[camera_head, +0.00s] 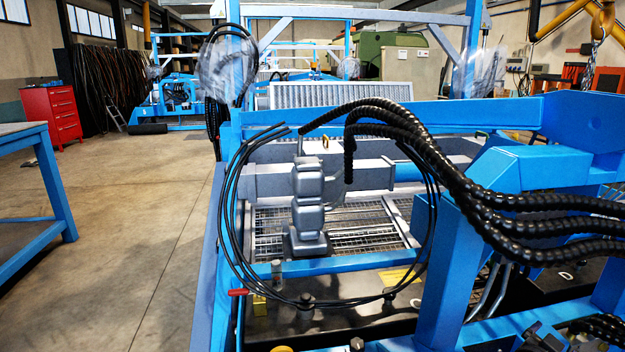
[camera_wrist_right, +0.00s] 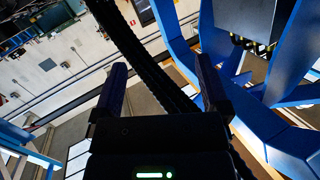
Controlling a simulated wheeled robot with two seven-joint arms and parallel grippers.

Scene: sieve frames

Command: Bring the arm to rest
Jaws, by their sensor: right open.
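My right gripper (camera_wrist_right: 160,78) shows in the right wrist view, its two dark fingers spread apart. It is open. A black ribbed hose (camera_wrist_right: 140,55) runs through the view between and beyond the fingers; I cannot tell how near it is, and nothing is visibly gripped. Neither gripper shows in the head view, and my left gripper is in no view. The blue sieve frame (camera_head: 390,118) fills the middle and right of the head view. A grey jointed block (camera_head: 308,200) stands upright over its wire mesh.
Thick black ribbed hoses (camera_head: 480,205) arch over the frame's right side, and a thin black cable loop (camera_head: 226,215) hangs at its front. A blue table (camera_head: 50,180) stands at left, with a red cabinet (camera_head: 52,115) behind. The floor (camera_head: 130,230) between table and frame is clear.

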